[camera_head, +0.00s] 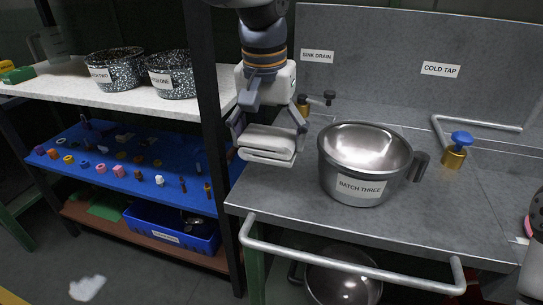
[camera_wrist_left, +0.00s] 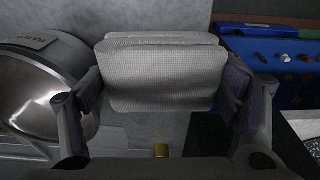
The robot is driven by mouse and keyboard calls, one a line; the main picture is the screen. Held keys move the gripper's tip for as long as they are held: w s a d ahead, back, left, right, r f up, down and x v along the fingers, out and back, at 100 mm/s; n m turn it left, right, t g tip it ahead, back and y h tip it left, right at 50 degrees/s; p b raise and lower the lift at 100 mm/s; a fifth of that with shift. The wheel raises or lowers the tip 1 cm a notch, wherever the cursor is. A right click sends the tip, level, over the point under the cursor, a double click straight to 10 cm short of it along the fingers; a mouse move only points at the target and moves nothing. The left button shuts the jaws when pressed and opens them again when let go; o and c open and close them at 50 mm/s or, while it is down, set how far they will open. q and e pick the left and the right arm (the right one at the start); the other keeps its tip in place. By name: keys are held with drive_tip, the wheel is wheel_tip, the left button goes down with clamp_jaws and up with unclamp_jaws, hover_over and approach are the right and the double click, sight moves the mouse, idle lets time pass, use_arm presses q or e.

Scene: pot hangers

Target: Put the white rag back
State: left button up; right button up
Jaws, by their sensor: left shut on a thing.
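The white rag (camera_head: 268,142) is a folded cloth held between the fingers of my left gripper (camera_head: 267,126). It hangs above the left end of the grey counter, to the left of the steel pot. In the left wrist view the rag (camera_wrist_left: 162,76) fills the space between both fingers of the left gripper (camera_wrist_left: 162,95), which press on its sides. The rag looks clear of the counter, though its exact height is hard to tell.
A steel pot (camera_head: 343,186) labelled "BATCH THREE" stands on the counter (camera_head: 440,215). A blue-handled tap (camera_head: 459,147) is at the right. A shelf (camera_head: 60,85) with two speckled pots is at the left, above a blue board (camera_head: 110,188) with small parts. A dark post (camera_head: 207,100) stands between.

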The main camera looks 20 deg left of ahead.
sight(263, 128)
use_arm(q)
drive_tip(key=f, duration=0.1)
drive_tip(key=w+a+f, duration=0.1)
drive_tip(key=f, duration=0.1)
drive_tip(key=w+f, duration=0.1)
drive_tip(key=shift+w+a+f, duration=0.15)
drive_tip(key=shift+w, duration=0.1)
drive_tip(key=shift+w+a+f+b, duration=0.1)
drive_tip(key=shift+w+f+b, duration=0.05)
drive_tip(key=shift+f, duration=0.7)
drive_tip(key=shift+w+a+f+b, duration=0.1)
drive_tip(key=shift+f+b, duration=0.05)
drive_tip(key=shift+f, duration=0.7)
drive_tip(key=shift+f, duration=0.15)
drive_tip(key=o, duration=1.4)
drive_tip(key=r, duration=0.4)
drive_tip(key=s+r, duration=0.1)
drive_tip(key=r, duration=0.7)
drive_tip(key=shift+s+r, duration=0.15)
drive_tip(key=shift+s, duration=0.1)
